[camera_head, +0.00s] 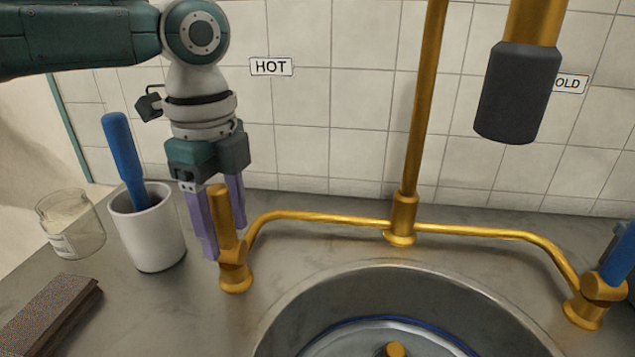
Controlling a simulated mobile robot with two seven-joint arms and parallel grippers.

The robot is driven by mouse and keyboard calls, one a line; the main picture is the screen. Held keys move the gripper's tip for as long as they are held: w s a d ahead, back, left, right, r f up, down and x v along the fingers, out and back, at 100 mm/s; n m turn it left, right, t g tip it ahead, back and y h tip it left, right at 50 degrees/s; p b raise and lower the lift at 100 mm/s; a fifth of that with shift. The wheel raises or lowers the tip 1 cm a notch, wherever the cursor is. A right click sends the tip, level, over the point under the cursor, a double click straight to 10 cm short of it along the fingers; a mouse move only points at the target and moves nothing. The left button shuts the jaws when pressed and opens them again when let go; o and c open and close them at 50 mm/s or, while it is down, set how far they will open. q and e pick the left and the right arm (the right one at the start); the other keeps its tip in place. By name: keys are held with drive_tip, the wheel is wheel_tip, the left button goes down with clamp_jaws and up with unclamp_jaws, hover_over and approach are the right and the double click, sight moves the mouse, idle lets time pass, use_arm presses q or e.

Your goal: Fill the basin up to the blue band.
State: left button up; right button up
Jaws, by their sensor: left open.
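The steel basin (310,290) is cut off by the bottom edge. Its blue band (390,320) runs around the inner wall. I cannot make out a water level. The brass tap under the HOT sign has an upright lever (222,215) at the left end of the brass pipe. My left gripper (222,238) points down, open, with one purple finger on either side of this lever; I cannot tell whether they touch it. A tap with a blue part (606,278) stands at the right edge, partly cut off. A dark spout end (518,92) hangs over the basin. My right gripper does not show.
A white cup (150,235) holding a blue-handled tool (124,155) stands left of my left gripper. A glass jar (72,225) and a brown block (48,315) lie further left. The HOT sign (271,67) is on the tiled wall. The brass riser pipe (420,110) stands behind the basin.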

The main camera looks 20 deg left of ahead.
use_arm(q)
clamp_jaws()
idle(0.3)
drive_tip(key=shift+r, duration=0.1)
idle(1.0)
